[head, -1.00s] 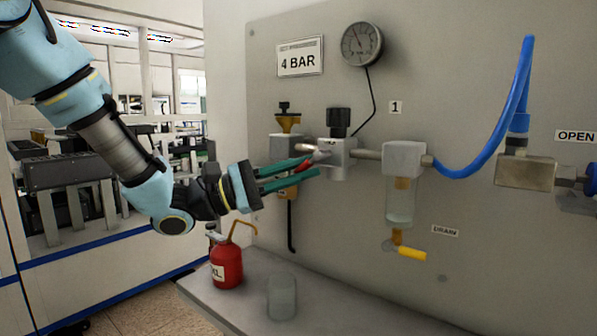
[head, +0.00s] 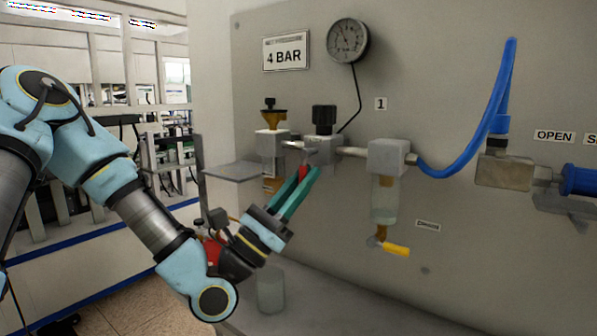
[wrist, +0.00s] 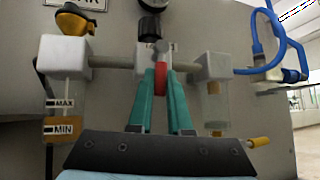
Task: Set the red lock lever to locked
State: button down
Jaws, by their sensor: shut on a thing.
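The red lock lever (head: 303,172) hangs at the grey valve block (head: 326,152) below a black knob (head: 324,118). My gripper (head: 305,174) reaches up to it from below left, with its teal fingers on either side of the lever. In the wrist view the red lever (wrist: 161,88) stands between the two teal fingers, and my gripper (wrist: 160,76) is shut on it. The fingers hide part of the lever. No locked or unlocked mark is readable.
A gauge (head: 348,41) and a 4 BAR sign (head: 286,52) are above. The filter bowl (head: 384,200) with a yellow drain handle (head: 396,249) stands right of my gripper. A glass (head: 271,290) is on the shelf (head: 330,305) below. A red can (head: 211,252) is partly hidden behind my arm.

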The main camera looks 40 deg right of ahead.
jog(key=shift+s+n+t, duration=0.25)
jog(key=shift+n+t, duration=0.65)
jog(key=shift+n, duration=0.2)
jog(key=c, duration=0.8)
grip_release()
jog(key=shift+d, duration=0.1)
jog(key=shift+c, duration=0.2)
jog(key=p+v, duration=0.1)
jog(key=v, duration=1)
jog(key=shift+d+f, duration=0.1)
jog(key=shift+d, duration=0.05)
